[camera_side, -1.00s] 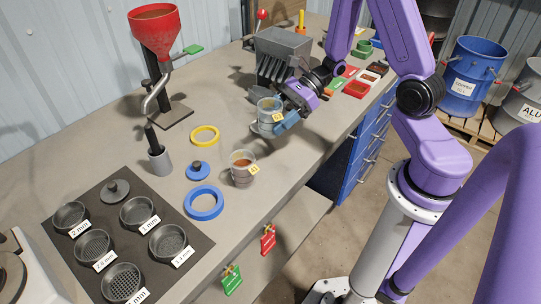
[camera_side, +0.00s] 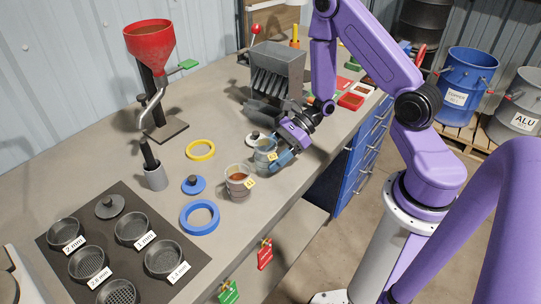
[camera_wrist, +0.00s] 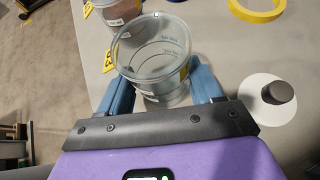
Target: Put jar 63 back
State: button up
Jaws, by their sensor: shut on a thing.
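My gripper (camera_side: 276,156) is shut on a clear glass jar (camera_side: 263,150) with a yellow tag. In the wrist view the blue fingers (camera_wrist: 160,84) clasp this jar (camera_wrist: 160,50) from both sides; it looks mostly empty, with greyish contents low down. Its number is too small to read. A second jar (camera_side: 237,184) with reddish-brown contents and a yellow tag stands on the bench just in front and left of it. That jar (camera_wrist: 122,22) also shows beyond the held one in the wrist view. I cannot tell whether the held jar touches the bench.
A white disc with a grey knob (camera_wrist: 267,98) lies beside the gripper. A blue ring (camera_side: 200,217), a blue knobbed lid (camera_side: 194,185) and a yellow ring (camera_side: 201,150) lie left. Sieves on a dark mat (camera_side: 165,225) are at front left. The slotted grey machine (camera_side: 275,75) stands behind.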

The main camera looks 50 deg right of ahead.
jog(key=shift+f, duration=0.25)
jog(key=o, duration=1.2)
jog(key=shift+o, duration=0.2)
